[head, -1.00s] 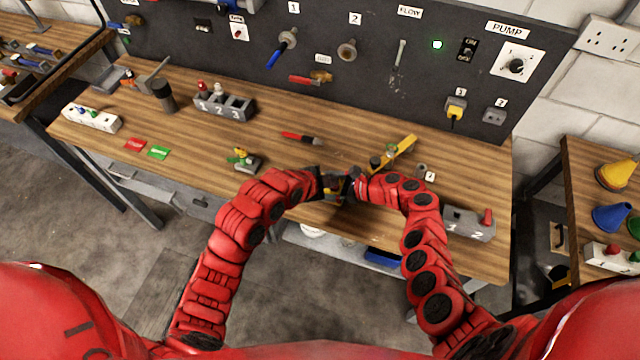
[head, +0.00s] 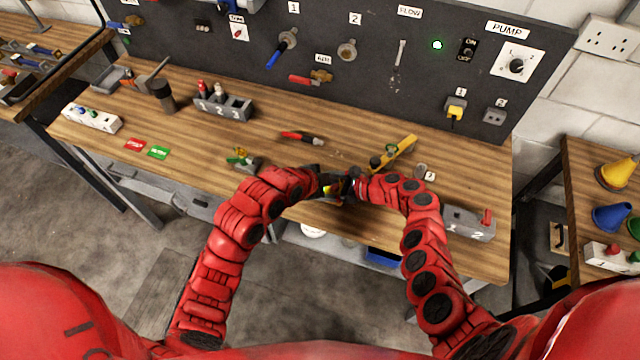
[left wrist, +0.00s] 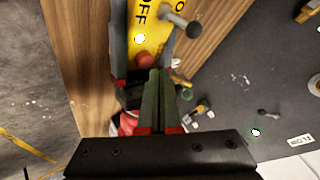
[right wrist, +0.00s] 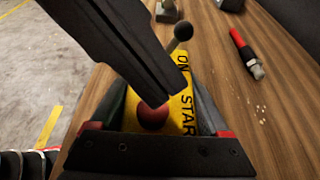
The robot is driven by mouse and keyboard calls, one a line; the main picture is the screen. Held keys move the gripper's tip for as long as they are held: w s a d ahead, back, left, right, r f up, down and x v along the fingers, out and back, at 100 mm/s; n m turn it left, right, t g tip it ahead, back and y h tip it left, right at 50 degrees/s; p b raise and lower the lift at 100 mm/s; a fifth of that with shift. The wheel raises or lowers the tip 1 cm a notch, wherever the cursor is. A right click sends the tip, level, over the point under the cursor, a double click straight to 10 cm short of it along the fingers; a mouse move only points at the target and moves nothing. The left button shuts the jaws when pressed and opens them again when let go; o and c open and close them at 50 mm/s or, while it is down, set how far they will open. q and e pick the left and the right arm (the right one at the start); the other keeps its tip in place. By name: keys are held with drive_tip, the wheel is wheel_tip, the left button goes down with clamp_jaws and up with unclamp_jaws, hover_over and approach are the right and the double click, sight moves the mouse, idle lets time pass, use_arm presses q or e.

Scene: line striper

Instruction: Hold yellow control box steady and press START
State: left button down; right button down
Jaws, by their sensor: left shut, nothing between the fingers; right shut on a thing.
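The yellow control box (left wrist: 146,18) shows in the left wrist view with OFF lettering, a grey toggle lever (left wrist: 180,20), a lit white spot and a red button (left wrist: 146,60). In the right wrist view the box (right wrist: 178,88) sits between the fingers of my right gripper (right wrist: 160,118), with ON and part of START readable. My left gripper (left wrist: 158,76) is shut and empty, its tips right by the red button (right wrist: 152,116). I cannot tell whether they touch it. In the head view my left gripper (head: 326,184) and right gripper (head: 352,186) meet, mostly hiding the box.
A dark panel (head: 370,60) with valves and a PUMP dial (head: 516,66) stands behind.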

use_arm(q)
drive_tip(key=shift+r, duration=0.15)
wheel_tip(320, 180, up, 6)
idle(0.7)
use_arm(e)
unclamp_jaws()
drive_tip(key=shift+d, duration=0.15)
